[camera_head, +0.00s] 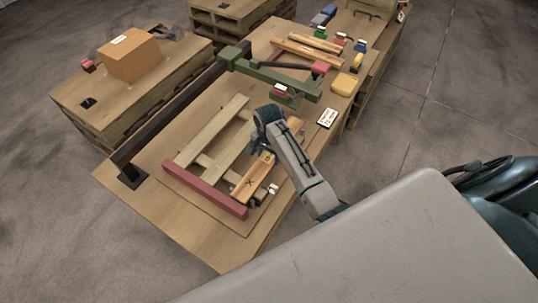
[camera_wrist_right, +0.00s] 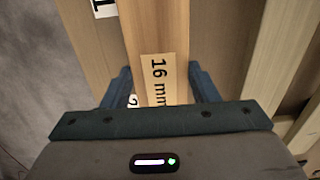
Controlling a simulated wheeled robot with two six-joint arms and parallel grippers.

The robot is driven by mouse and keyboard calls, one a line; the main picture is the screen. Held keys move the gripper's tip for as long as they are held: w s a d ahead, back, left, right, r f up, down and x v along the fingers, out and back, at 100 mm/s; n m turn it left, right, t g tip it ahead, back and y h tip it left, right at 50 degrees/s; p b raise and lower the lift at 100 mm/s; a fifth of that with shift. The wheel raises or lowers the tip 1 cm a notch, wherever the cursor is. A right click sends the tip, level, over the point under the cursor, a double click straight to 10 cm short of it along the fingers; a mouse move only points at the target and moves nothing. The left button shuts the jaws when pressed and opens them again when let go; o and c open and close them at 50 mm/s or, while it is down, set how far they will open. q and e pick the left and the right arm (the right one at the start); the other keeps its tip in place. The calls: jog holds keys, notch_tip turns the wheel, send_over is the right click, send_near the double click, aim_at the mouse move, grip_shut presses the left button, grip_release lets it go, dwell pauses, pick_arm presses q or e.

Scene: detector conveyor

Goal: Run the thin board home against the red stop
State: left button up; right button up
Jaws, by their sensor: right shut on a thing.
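The thin board (camera_head: 255,178) is orange-brown with a dark X near its lower end. It lies beside two paler slats, and my right arm hides its middle. In the right wrist view the board (camera_wrist_right: 158,30) carries a "16 mm" label and runs between the fingers. My right gripper (camera_head: 257,146) is shut on it; its blue fingers also show in the wrist view (camera_wrist_right: 160,88). The red stop (camera_head: 204,190) is a long bar across the lower left of the frame. The board's lower end is close to it; I cannot tell whether they touch.
Pale slats (camera_head: 212,134) lie left of the board on the table (camera_head: 190,232). A green crossbar (camera_head: 268,74) with a red block spans the table beyond my gripper. A white label card (camera_head: 327,117) is at the right edge. An orange box (camera_head: 133,57) stands on the left pallet table.

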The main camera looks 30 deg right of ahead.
aim_at(267, 159)
jog(key=shift+s+a, duration=0.35)
jog(key=shift+a, duration=0.1)
jog(key=shift+w+f, duration=0.1)
jog(key=o, duration=0.9)
jog(key=shift+d, duration=0.1)
jog(key=shift+o, duration=1.3)
pick_arm(q)
jog(key=shift+s+a+f, duration=0.1)
jog(key=shift+s+a, duration=0.15)
jog(key=shift+a, duration=0.05)
pick_arm(e)
jog(key=shift+w+r+b, duration=0.1)
jog(key=shift+r+b, duration=0.2)
jog(key=shift+r, duration=0.35)
pick_arm(q)
jog(key=shift+a+f+b, duration=0.1)
jog(key=shift+f+b, duration=0.5)
jog(key=shift+f, duration=0.25)
pick_arm(e)
notch_tip(267, 159, up, 10)
jog(key=shift+f, duration=0.15)
